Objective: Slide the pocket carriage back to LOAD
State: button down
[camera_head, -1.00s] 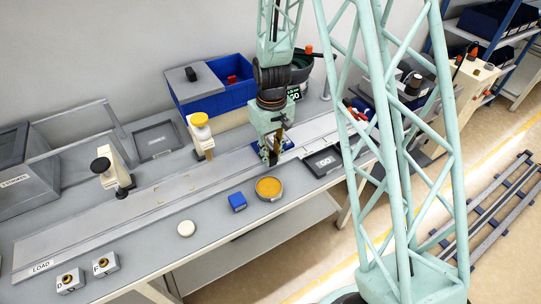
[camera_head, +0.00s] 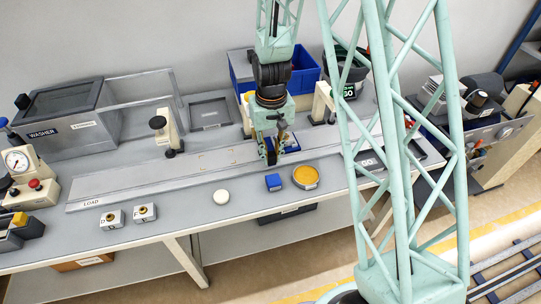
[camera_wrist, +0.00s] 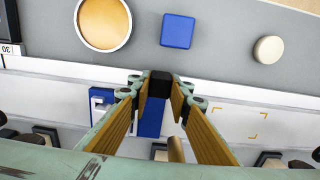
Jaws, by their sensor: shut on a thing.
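The pocket carriage, a blue block (camera_wrist: 151,122) with a black knob (camera_wrist: 160,84), stands on the long pale track (camera_head: 130,188). In the head view a bit of the blue carriage (camera_head: 291,144) shows beside my gripper (camera_head: 270,160); the rest is hidden behind it. In the wrist view my gripper (camera_wrist: 160,90) has its fingers on both sides of the black knob and is shut on it. The LOAD label (camera_head: 91,203) is at the track's left end, well left of my gripper. Corner marks (camera_head: 216,160) lie on the track between them.
A blue cube (camera_head: 273,182), a round orange-filled dish (camera_head: 305,177) and a white disc (camera_head: 221,197) lie in front of the track. A post with a black knob (camera_head: 165,135) stands behind it. The track surface toward LOAD looks clear.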

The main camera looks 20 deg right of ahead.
dwell(0.3)
jog(key=c, duration=2.4)
grip_release()
jog(key=shift+r, duration=0.15)
notch_tip(320, 180, up, 12)
jog(key=shift+o, duration=0.2)
